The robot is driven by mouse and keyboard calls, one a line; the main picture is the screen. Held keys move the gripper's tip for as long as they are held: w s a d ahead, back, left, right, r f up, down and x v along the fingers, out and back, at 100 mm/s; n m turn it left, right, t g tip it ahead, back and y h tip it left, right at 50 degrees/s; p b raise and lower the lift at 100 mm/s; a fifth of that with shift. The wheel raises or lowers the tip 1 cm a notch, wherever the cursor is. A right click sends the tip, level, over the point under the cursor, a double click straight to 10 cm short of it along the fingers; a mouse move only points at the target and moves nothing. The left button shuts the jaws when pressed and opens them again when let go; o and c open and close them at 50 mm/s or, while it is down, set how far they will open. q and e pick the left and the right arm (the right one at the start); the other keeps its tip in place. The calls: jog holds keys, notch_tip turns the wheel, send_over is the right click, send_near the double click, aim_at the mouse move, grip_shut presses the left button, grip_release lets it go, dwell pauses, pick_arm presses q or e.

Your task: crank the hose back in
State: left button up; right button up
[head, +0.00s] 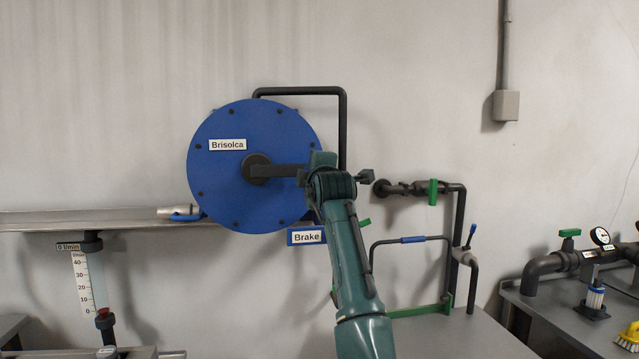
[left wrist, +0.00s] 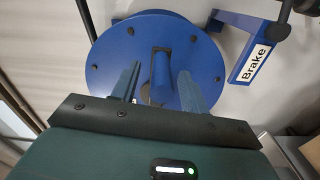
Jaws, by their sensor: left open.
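The hose reel is a blue disc (head: 225,185) on the wall with a "Brisolca" label; it also fills the top of the left wrist view (left wrist: 110,45). A dark crank arm (head: 284,170) points right from its hub. The blue crank grip (left wrist: 161,72) shows in the left wrist view. My left gripper (head: 322,160) is at the crank's outer end and hides it in the head view. In the left wrist view its open fingers (left wrist: 159,75) have the grip in the gap between them; I cannot tell whether they touch it. A hose end with a pale nozzle (head: 180,211) sticks out left of the disc.
A blue "Brake" plate (head: 307,236) sits below right of the reel. A dark pipe frame (head: 343,120) rises behind the disc. Valve piping (head: 433,190) stands to the right, and a metal shelf (head: 90,221) runs left. A bench (head: 450,335) lies below.

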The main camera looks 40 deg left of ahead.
pick_arm(q)
jog(key=b+v, duration=0.1)
jog(key=v, duration=0.8)
jog(key=shift+s+d+b, duration=0.25)
jog(key=shift+d+b, duration=0.05)
